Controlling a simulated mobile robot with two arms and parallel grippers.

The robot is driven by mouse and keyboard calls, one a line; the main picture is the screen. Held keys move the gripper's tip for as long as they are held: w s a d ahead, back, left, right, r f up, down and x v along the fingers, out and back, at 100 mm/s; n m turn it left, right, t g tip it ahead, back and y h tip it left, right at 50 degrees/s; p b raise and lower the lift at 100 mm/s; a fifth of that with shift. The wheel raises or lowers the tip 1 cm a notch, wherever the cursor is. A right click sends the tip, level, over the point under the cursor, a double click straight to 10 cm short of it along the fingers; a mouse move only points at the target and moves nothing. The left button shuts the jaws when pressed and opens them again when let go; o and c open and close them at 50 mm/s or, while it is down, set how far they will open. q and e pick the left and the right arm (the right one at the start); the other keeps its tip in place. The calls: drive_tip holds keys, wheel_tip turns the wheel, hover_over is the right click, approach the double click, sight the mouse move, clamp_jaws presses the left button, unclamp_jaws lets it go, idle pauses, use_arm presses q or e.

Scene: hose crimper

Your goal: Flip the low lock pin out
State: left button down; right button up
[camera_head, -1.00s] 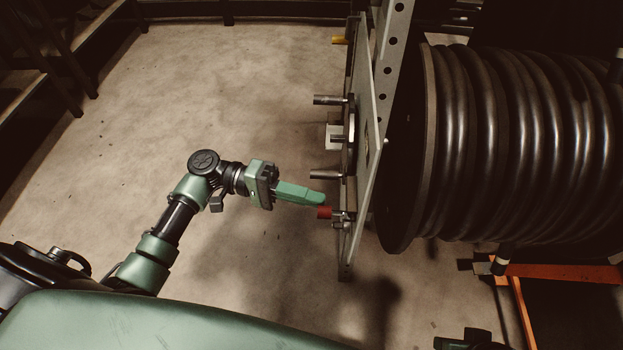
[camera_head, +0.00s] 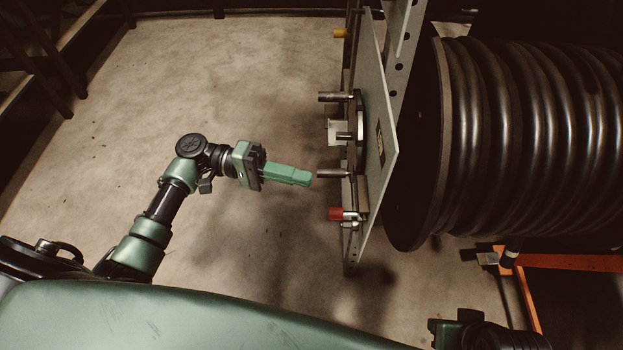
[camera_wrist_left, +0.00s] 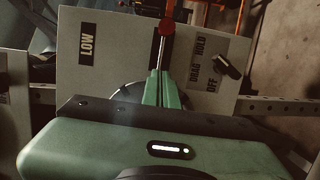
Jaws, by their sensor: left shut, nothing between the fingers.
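A red-tipped pin (camera_head: 336,214) sticks out of the low part of the upright panel (camera_head: 376,130), pointing left. In the left wrist view the red knob (camera_wrist_left: 167,28) and its metal stem show beyond my fingertips, between a LOW label (camera_wrist_left: 87,45) and DRAG, HOLD and OFF lettering. My left gripper (camera_head: 309,178) is shut and empty, left of the panel. In the head view its fingertips are above and left of the red tip, with a gap. It also shows in the left wrist view (camera_wrist_left: 160,78). My right gripper's fingers do not show.
Several metal posts (camera_head: 333,97) stick out of the panel above the red pin, and a yellow-tipped pin (camera_head: 340,33) is at its top. A dark knob (camera_wrist_left: 229,66) is on the panel. A large hose reel (camera_head: 520,140) stands behind it. The floor left of the panel is clear.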

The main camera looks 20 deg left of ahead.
use_arm(q)
drive_tip(key=a, duration=0.5)
drive_tip(key=shift+a+f, duration=0.1)
drive_tip(key=shift+a, duration=0.05)
